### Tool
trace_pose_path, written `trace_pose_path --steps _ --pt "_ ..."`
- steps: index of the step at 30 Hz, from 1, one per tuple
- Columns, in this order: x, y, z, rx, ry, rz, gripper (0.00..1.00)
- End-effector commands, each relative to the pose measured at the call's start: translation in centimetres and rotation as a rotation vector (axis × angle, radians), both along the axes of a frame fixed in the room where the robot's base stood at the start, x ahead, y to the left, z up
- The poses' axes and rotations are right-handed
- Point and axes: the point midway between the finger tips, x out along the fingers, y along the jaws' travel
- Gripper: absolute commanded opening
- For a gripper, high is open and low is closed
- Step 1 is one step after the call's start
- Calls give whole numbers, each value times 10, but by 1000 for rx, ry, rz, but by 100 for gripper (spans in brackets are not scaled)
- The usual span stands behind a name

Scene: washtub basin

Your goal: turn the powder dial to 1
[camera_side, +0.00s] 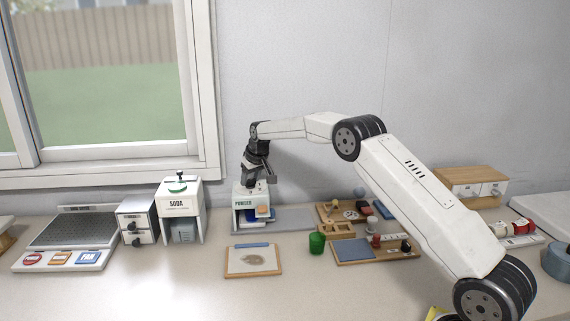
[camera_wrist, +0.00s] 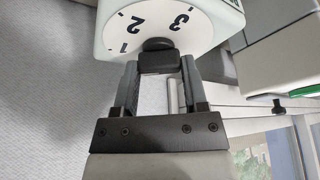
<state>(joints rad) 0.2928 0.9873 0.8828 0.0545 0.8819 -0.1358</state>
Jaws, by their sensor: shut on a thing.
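The powder dispenser (camera_side: 243,201) is a small white box labelled POWDER, standing on the counter near the wall in the side view. Its top carries the powder dial (camera_wrist: 192,22), a white round face with 1, 2 and 3 visible in the wrist view. A dark knob (camera_wrist: 157,44) sits at the dial's middle. My gripper (camera_wrist: 157,62) is shut on the knob, with a finger on each side. In the side view my gripper (camera_side: 255,183) reaches down onto the dispenser's top from above. The gripper hides part of the dial, and I cannot tell which number it points to.
The white SODA dispenser (camera_side: 195,216) and a small drawer unit (camera_side: 133,222) stand to the left, beside a scale (camera_side: 75,233). A clipboard (camera_side: 236,262) lies in front. The front-left counter is clear.

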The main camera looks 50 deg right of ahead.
Motion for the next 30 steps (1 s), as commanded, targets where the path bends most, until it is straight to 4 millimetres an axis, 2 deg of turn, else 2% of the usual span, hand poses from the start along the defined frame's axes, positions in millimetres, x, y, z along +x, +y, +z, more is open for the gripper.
trace_pose_path --steps 7,16,17,19,20,30 --pt "0 0 0 0 0 -75 0" --pt "0 0 0 -1 -1 -79 0" --pt "0 0 0 -1 -1 -79 65" --pt "0 0 0 -1 -1 -79 88" --pt "0 0 0 -1 -1 -79 91" --pt "0 0 1 0 -1 -79 91"
